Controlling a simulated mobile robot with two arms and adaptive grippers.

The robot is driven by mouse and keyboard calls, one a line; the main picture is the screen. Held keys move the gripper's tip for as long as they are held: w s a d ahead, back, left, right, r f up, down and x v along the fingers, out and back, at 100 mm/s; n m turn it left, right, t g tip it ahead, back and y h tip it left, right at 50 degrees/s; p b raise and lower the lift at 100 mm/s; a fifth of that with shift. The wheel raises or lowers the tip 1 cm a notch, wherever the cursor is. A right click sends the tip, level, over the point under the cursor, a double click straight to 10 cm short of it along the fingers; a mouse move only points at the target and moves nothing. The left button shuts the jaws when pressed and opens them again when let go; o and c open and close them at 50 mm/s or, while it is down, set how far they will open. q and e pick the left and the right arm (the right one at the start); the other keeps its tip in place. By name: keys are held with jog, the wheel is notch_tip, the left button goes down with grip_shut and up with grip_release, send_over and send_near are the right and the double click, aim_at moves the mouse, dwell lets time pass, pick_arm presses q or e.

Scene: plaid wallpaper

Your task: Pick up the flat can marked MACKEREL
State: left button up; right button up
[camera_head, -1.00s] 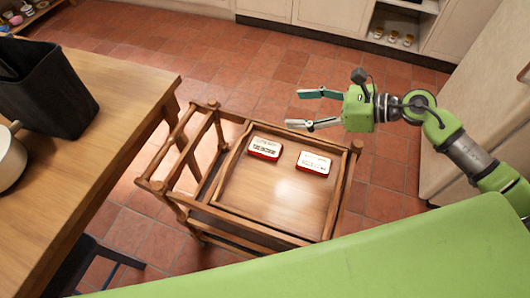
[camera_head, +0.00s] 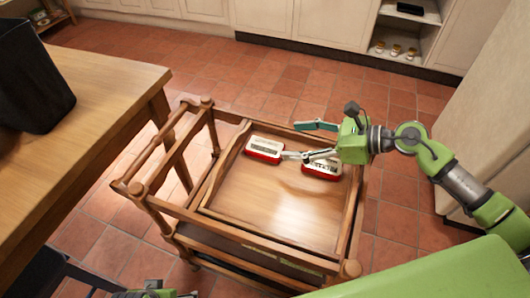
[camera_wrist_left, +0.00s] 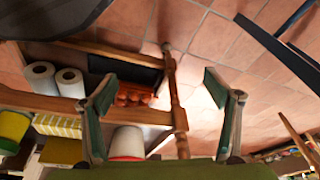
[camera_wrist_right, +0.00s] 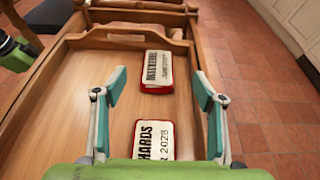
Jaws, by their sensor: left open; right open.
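Two flat red-and-white cans lie on the wooden trolley's top tray (camera_head: 255,208). The left can (camera_head: 264,149) is the far one in the right wrist view (camera_wrist_right: 158,72), where its label appears to read MACKEREL. The right can (camera_head: 322,171), nearer in the right wrist view (camera_wrist_right: 154,140), shows "HARDS" and "2028". My right gripper (camera_head: 297,140) is open and empty, pointing left above the tray; its lower finger partly covers the right can. The MACKEREL can shows between and beyond its fingers (camera_wrist_right: 160,82). My left gripper (camera_wrist_left: 158,90) is open and empty; only part of its arm shows at the head view's bottom edge.
The tray has raised wooden edges, and rails stand on its left side. A wooden table (camera_head: 100,95) with a black container (camera_head: 32,75) stands left. Paper rolls (camera_wrist_left: 55,80) and a shelf appear in the left wrist view. The tray's front is clear.

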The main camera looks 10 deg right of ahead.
send_near(251, 142)
jog(key=x, duration=0.2)
jog(key=shift+w+a+r, duration=0.1)
jog(key=shift+w+a, duration=0.15)
jog(key=shift+w, duration=0.15)
jog(key=shift+s+f+x, duration=0.1)
jog(key=shift+x, duration=1.5)
jog(key=shift+s+f+x, duration=0.1)
jog(key=shift+x, duration=1.45)
jog(key=c, duration=1.3)
